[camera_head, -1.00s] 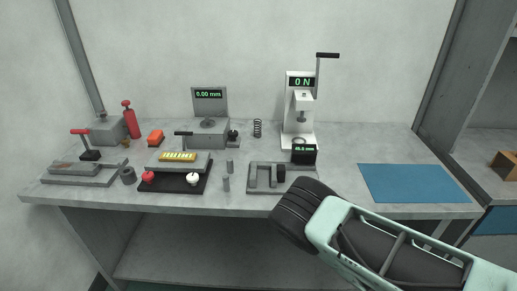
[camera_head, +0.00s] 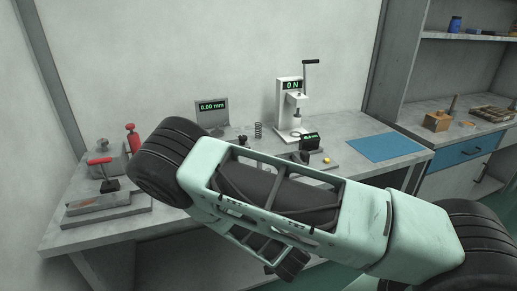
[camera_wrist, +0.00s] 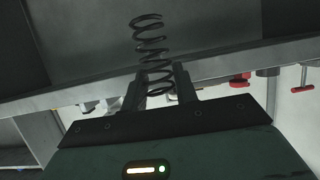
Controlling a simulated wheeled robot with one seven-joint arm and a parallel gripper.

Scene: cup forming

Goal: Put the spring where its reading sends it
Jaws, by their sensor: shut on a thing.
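A dark coil spring (camera_wrist: 152,50) stands between the two fingers of my gripper (camera_wrist: 158,85) in the wrist view. The fingers are shut on its lower coils, and the rest sticks out past the tips. Another dark spring (camera_head: 258,130) stands upright at the back of the bench. The white press (camera_head: 290,105) beside it has a lever and its display reads 0 N. A small black display (camera_head: 310,141) in front of it is too small to read surely.
A grey gauge (camera_head: 212,113) reads 0.00 mm. A blue mat (camera_head: 384,147) lies clear at the bench's right. A red-handled fixture (camera_head: 104,178) and a red bottle (camera_head: 133,138) stand left. A side counter with a wooden block (camera_head: 437,121) and a blue drawer (camera_head: 463,152) is at right.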

